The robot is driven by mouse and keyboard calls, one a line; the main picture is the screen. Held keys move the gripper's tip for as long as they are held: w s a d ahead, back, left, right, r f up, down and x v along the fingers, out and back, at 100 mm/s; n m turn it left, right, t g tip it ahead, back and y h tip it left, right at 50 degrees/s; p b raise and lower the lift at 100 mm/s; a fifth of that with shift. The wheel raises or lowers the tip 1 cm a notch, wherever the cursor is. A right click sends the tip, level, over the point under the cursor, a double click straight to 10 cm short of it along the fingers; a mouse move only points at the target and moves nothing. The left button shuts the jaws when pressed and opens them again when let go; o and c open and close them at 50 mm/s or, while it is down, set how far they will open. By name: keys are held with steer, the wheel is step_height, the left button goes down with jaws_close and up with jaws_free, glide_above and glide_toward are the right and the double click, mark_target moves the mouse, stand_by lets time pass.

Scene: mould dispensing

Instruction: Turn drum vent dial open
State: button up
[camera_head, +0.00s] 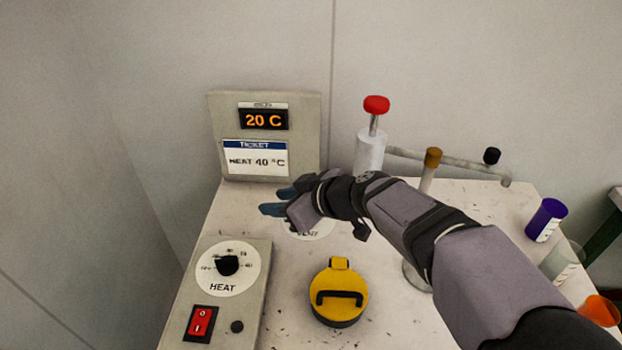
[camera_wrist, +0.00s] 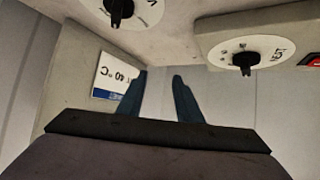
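The vent dial's white plate (camera_head: 312,234) lies on the white top, mostly hidden behind my gripper in the head view; part of its VENT lettering shows. In the wrist view the vent dial (camera_wrist: 118,12) has a black knob and is cut off by the top edge. My gripper (camera_head: 275,202) is over the white top, its blue fingers pointing left. In the wrist view my gripper (camera_wrist: 156,82) has its fingers apart with nothing between them, and the vent knob is apart from them. The knob's exact setting cannot be read.
A heat dial (camera_head: 227,265) and red switch (camera_head: 200,322) sit on a box at left. A display panel (camera_head: 213,130) reads 20 C, with a HEAT 40 °C ticket. A yellow lid (camera_head: 338,284) is in front. A red-topped pump (camera_head: 371,150) and purple cup (camera_head: 545,220) stand right.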

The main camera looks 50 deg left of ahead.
steer(key=w+d+m+t+h+p, duration=0.2)
steer(key=w+d+m+h, duration=0.2)
steer(key=w+m+h, duration=0.1)
steer(key=shift+w+r+t+h, duration=0.25)
steer(key=shift+w+t+h, duration=0.15)
steer(key=shift+w+h, duration=0.45)
steer(key=shift+w, duration=0.1)
steer(key=shift+y, duration=0.25)
steer(key=shift+p+x, duration=0.85)
steer(key=shift+x, duration=2.85)
steer(key=shift+c, duration=0.3)
